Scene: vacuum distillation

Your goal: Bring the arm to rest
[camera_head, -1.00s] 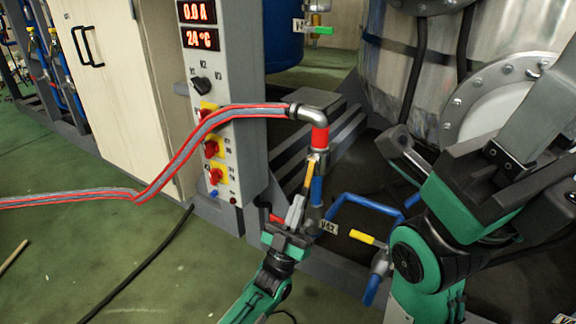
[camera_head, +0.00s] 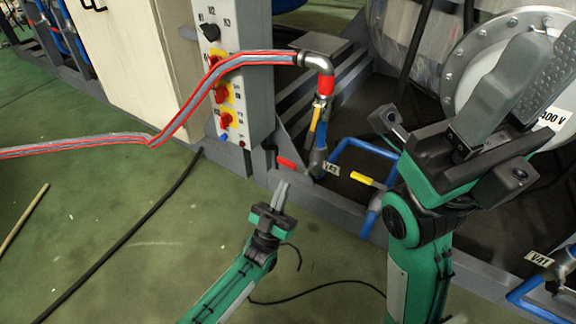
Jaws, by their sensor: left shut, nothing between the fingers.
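My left gripper (camera_head: 283,190) is shut and empty in the lower middle of the head view, its grey fingers pointing up. It is in the open above the green floor, below and left of the pipe valve with the red handle (camera_head: 291,163), and touches nothing. My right gripper (camera_head: 535,55) is large and near at the right edge, its fingers pointing up and right. A gap shows between its fingers and I see nothing held. A red-and-grey hose (camera_head: 185,108) runs from the left to a metal elbow (camera_head: 320,64) on the upright pipe.
A grey control panel (camera_head: 258,105) with red knobs stands behind the hose. Blue pipework with a yellow-handled valve (camera_head: 364,179) lies between my arms. A steel vessel (camera_head: 440,45) stands behind my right gripper.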

